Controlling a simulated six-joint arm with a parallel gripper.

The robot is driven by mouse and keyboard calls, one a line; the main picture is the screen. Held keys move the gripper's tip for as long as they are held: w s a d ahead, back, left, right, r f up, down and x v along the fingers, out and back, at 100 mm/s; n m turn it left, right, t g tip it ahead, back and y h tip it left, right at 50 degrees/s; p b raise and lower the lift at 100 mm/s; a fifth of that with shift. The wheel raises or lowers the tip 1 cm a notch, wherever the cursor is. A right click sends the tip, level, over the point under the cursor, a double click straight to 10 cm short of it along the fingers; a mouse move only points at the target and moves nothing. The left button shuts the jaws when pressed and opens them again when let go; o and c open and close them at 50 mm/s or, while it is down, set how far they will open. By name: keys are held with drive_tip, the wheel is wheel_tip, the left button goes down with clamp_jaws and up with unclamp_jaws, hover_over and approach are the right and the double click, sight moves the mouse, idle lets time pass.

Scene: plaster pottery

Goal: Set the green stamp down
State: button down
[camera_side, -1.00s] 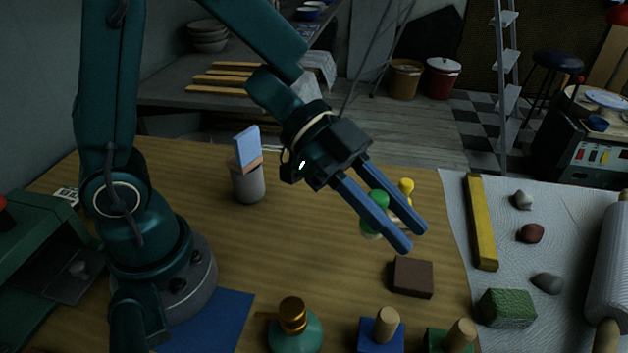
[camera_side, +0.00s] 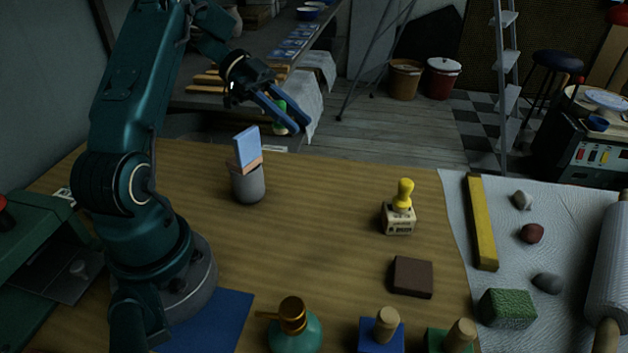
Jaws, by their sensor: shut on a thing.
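My gripper (camera_side: 297,127) is raised at the far side of the wooden table (camera_side: 320,225), in the upper left of the view. Its two blue fingers are shut on the green stamp (camera_side: 280,105). The stamp's green knob shows between the fingers, and a pale lower part shows below them. The fingers hide some of the stamp. It is held in the air, apart from the table, and appears behind the grey cup (camera_side: 249,187).
A yellow-knobbed stamp (camera_side: 399,217) stands on the table, with a brown block (camera_side: 413,278) nearer. A teal pump bottle (camera_side: 295,332) and two wooden-handled blocks, blue (camera_side: 367,335) and green (camera_side: 436,340), line the front. A blue mat (camera_side: 215,318) lies front left. The table's middle is clear.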

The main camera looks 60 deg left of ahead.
drive_tip(key=x, duration=0.4)
drive_tip(key=w+a+f+x, duration=0.1)
drive_tip(key=x, duration=0.8)
drive_tip(key=shift+w+a+f, duration=0.15)
drive_tip(key=shift+w+f, duration=0.05)
drive_tip(key=shift+w, duration=0.25)
drive_tip(key=shift+f, duration=1.9)
drive_tip(key=shift+f, duration=0.2)
drive_tip(key=c, duration=0.7)
unclamp_jaws()
